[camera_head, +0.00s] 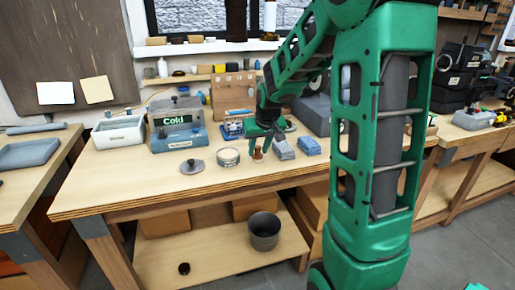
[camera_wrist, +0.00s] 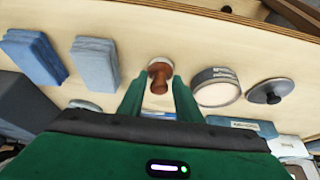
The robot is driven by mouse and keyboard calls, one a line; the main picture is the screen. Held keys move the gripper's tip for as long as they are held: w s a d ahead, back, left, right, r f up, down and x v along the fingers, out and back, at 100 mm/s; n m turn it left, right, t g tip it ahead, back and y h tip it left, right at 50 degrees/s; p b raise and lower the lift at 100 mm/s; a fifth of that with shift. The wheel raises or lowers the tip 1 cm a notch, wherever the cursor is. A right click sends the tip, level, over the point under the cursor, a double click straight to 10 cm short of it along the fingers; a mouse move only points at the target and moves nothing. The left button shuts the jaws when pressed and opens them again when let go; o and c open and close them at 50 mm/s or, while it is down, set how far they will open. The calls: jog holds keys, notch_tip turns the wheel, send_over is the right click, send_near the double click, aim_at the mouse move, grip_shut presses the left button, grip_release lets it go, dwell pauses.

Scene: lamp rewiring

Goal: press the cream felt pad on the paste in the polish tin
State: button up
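The felt pad's brown turned handle (camera_wrist: 159,78) stands upright on the bench between my fingertips in the wrist view. A thin pale edge shows around its base; the felt underside is hidden. The handle also shows in the head view (camera_head: 258,155), just below my gripper (camera_head: 264,141). In the wrist view my gripper (camera_wrist: 158,88) is open, one finger on each side of the handle, with a small gap visible. The round polish tin (camera_wrist: 216,91) is open with a pale surface inside, to the right of the handle; in the head view it is to the left (camera_head: 229,157).
A grey lid with a knob (camera_head: 196,167) lies beside the tin. A grey block (camera_head: 283,149) and a blue block (camera_head: 309,146) lie on the pad's other side. A "Cold" machine (camera_head: 180,125) stands behind. The bench front (camera_head: 150,190) is clear.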

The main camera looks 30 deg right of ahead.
jog(key=shift+c, duration=0.7)
jog(key=c, duration=0.6)
jog(key=shift+r, duration=2.55)
jog(key=shift+c, duration=0.2)
